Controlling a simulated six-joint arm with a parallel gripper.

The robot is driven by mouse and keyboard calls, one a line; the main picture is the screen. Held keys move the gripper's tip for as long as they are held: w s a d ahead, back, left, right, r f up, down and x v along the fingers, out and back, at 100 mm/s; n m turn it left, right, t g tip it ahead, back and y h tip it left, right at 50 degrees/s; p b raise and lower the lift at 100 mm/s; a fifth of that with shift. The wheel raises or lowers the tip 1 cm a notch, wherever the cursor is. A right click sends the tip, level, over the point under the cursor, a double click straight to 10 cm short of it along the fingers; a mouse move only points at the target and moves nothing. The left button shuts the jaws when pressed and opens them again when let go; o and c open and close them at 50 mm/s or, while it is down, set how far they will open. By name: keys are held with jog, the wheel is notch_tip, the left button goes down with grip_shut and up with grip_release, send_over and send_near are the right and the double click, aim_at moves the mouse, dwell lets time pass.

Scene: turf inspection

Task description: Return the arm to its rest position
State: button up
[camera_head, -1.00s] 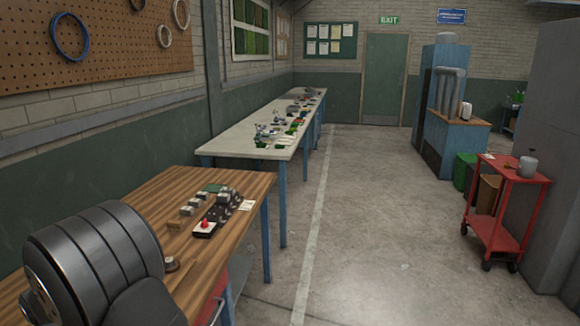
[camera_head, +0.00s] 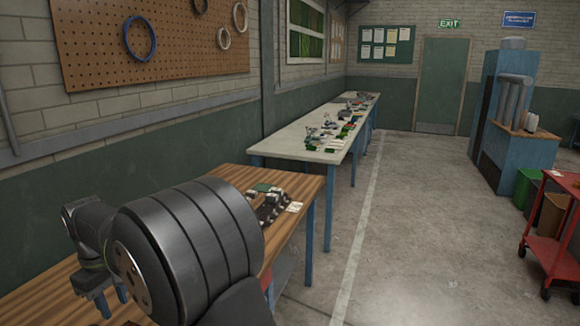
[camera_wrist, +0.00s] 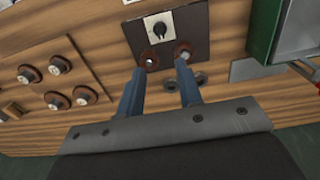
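My gripper (camera_head: 110,300) hangs over the wooden bench (camera_head: 285,186) at the lower left of the head view, below my dark grey arm. In the wrist view its two blue fingers (camera_wrist: 161,72) are apart, with nothing held between them. Their tips point at a dark plate (camera_wrist: 185,28) bearing a white square with a black knob (camera_wrist: 159,30). A reddish-brown ring shows by each fingertip; whether the fingers touch them I cannot tell. My arm hides much of the near bench in the head view.
A wooden board (camera_wrist: 40,62) with several round brown pieces lies at left in the wrist view, a green-edged box (camera_wrist: 262,35) at upper right. A pale bench (camera_head: 285,146) stands beyond; the floor to its right is clear. A red cart (camera_head: 548,250) stands at far right.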

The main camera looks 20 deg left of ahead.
notch_tip(320, 180, down, 15)
jog(key=shift+f, duration=0.2)
jog(key=shift+r+m, duration=0.15)
jog(key=shift+m, duration=1.45)
jog(key=m, duration=0.9)
jog(key=shift+m, duration=2.3)
